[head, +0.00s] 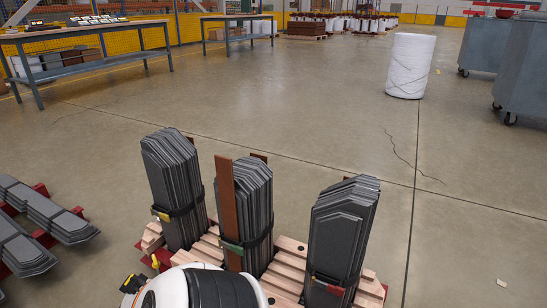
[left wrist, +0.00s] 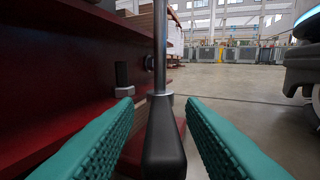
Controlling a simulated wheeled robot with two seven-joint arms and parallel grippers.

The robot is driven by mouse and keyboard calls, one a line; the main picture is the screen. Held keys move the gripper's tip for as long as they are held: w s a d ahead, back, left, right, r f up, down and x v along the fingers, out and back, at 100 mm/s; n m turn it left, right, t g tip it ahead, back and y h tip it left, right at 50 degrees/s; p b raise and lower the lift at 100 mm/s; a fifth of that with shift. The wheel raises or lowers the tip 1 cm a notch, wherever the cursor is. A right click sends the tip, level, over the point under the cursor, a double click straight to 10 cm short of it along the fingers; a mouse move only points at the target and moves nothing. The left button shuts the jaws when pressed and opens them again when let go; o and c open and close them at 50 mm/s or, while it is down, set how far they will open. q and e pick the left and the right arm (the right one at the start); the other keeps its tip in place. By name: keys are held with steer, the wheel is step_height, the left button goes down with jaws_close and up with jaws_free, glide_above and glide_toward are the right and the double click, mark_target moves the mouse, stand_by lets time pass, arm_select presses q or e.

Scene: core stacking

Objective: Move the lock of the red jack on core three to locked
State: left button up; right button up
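In the left wrist view my left gripper (left wrist: 163,125) is open. Its two teal padded fingers stand on either side of a black handle (left wrist: 163,145) at the lower end of an upright metal rod (left wrist: 160,50). Gaps show between the handle and both fingers. A dark red body (left wrist: 60,90), likely the red jack, fills the left side, with a small dark bracket (left wrist: 122,78) on it. In the head view, three stacks of grey core plates stand on a wooden pallet (head: 285,272): left (head: 172,180), middle (head: 245,200) and right (head: 342,235). My right gripper is not in view.
More grey plates (head: 45,212) lie on red supports at the left. A white roll (head: 410,66), a workbench (head: 85,40) and grey carts (head: 522,70) stand farther back. The floor between is clear.

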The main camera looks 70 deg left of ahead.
arm_select(q)
steer(key=v, duration=1.1)
steer(key=shift+s+a, duration=0.15)
steer(key=shift+s, duration=0.15)
